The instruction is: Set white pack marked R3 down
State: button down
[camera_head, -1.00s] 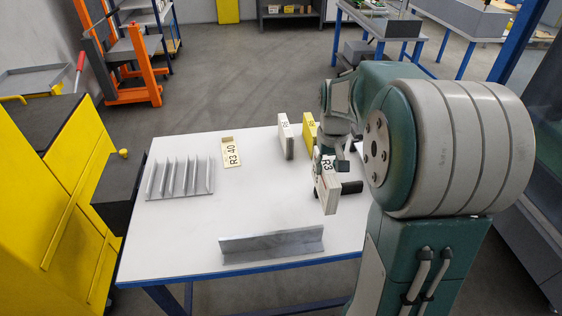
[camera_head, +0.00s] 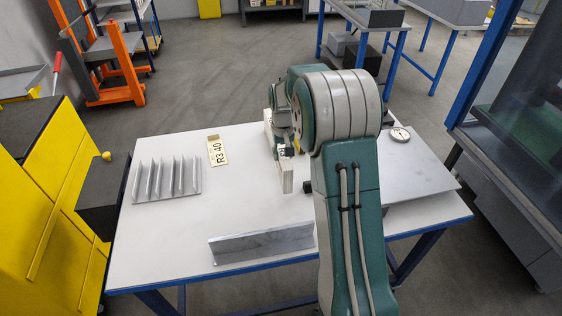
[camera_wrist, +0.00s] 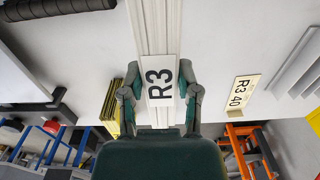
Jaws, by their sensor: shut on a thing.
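In the head view the gripper (camera_head: 289,150) is partly hidden by my arm. I cannot tell whether the pack's lower edge touches the table.
A slotted metal rack (camera_head: 167,192) stands at the table's left. A metal angle bar (camera_head: 262,244) lies along the front. A yellow pack (camera_wrist: 107,120) shows in the wrist view. A grey plate with a dial (camera_head: 425,180) is at right.

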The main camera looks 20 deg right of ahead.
jog(key=shift+w+f, duration=0.45)
jog(key=shift+a+f, duration=0.1)
jog(key=shift+f, duration=1.5)
jog(key=shift+c, duration=1.6)
grip_release()
jog(key=shift+f, duration=0.1)
